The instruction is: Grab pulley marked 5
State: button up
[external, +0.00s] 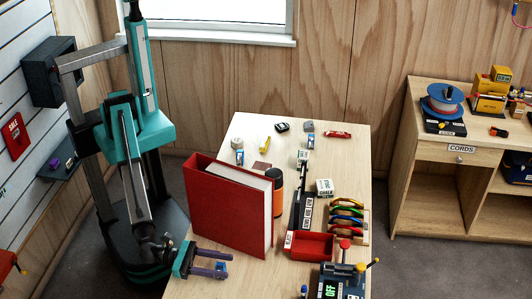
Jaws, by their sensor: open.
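No pulley marked 5 can be made out for sure; markings on the small items are too small to read. Small blue-and-grey items stand toward the back of the table, one at the left (238,150) behind the red binder and one at the right (309,136). They may be pulleys, but I cannot tell. My gripper (220,263), with purple fingers, is open at the table's front left, in front of the red binder. A small blue patch shows by its fingertips; I cannot tell whether it is a separate object.
The upright red binder (226,208) blocks part of the table (192,290). Behind it stands a dark bottle with an orange band (278,190).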

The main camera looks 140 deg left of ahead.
aim_at(220, 264)
dwell(0.5)
jog(key=c, duration=1.1)
jog(key=shift+r, duration=0.15)
jog(key=shift+c, duration=0.2)
jog(key=shift+r+b, duration=1)
jog(key=shift+r, duration=3.85)
